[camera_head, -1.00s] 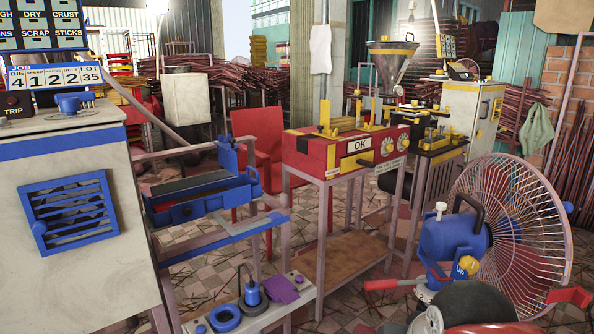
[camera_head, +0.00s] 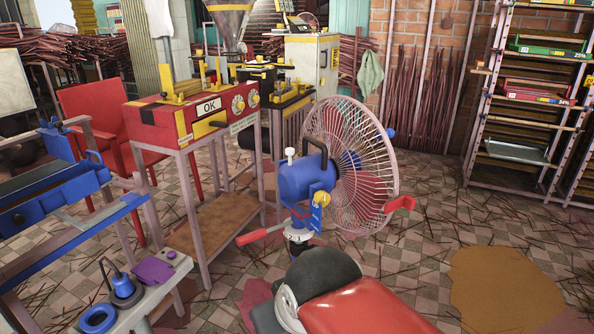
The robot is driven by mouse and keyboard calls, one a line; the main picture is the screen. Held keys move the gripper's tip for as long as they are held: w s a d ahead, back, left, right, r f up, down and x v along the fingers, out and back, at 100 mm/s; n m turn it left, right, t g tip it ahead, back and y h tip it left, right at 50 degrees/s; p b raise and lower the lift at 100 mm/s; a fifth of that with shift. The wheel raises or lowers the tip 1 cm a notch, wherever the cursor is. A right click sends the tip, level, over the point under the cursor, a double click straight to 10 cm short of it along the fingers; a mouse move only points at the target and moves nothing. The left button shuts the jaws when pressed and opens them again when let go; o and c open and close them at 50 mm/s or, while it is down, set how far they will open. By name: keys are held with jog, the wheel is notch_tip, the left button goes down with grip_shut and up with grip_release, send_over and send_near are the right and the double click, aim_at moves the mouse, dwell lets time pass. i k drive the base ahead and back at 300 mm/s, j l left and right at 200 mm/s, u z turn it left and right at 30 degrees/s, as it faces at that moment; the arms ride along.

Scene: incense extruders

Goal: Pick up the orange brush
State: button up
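I cannot make out an orange brush anywhere in the view. My gripper is not in view.
A blue fan (camera_head: 309,179) with a pinkish cage stands mid-picture. Left of it are a red machine (camera_head: 163,124) on a table, a red chair (camera_head: 92,108) and a low bench (camera_head: 145,297). A shelf rack (camera_head: 475,130) stands right. Littered tiled floor lies open between.

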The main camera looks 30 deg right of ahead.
aim_at(479, 64)
jog(key=z, duration=1.9)
